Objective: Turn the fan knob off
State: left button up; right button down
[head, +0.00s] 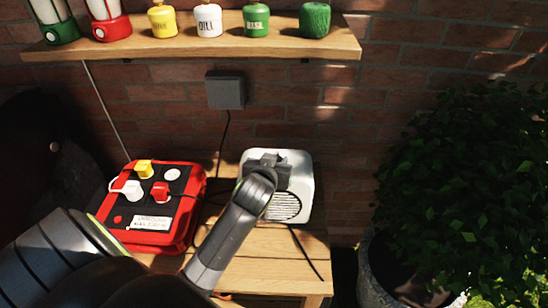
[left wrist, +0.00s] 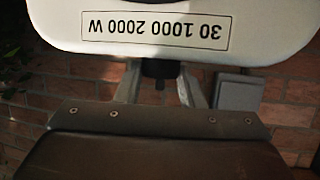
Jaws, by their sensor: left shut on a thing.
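The white fan heater (head: 303,160) stands on the wooden table with its round grille facing forward. My left gripper (head: 268,162) is at the upper front of the heater and hides the knob in the head view. In the left wrist view, the white heater body (left wrist: 75,48) carries a label (left wrist: 155,34) with the numbers 30, 1000 and 2000 W, upside down. Below the label, a small dark knob (left wrist: 158,72) sits between the two fingers of my left gripper (left wrist: 160,88), which is shut on it. Which mark the knob points to cannot be told. My right gripper is not in view.
A red power box (head: 190,225) with yellow, white and red plugs stands left of the heater. A wooden shelf (head: 345,42) with lanterns and jars is above. A grey wall box (head: 225,90) hangs behind. A cable lies at the table's right; a potted bush (head: 455,180) stands beyond.

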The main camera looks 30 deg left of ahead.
pick_arm(q)
jog(key=shift+w+d+n+g+y, duration=0.15)
jog(key=shift+n+g+y, duration=0.65)
jog(key=shift+n+y, duration=0.6)
jog(key=o, duration=1)
notch_tip(320, 180, up, 10)
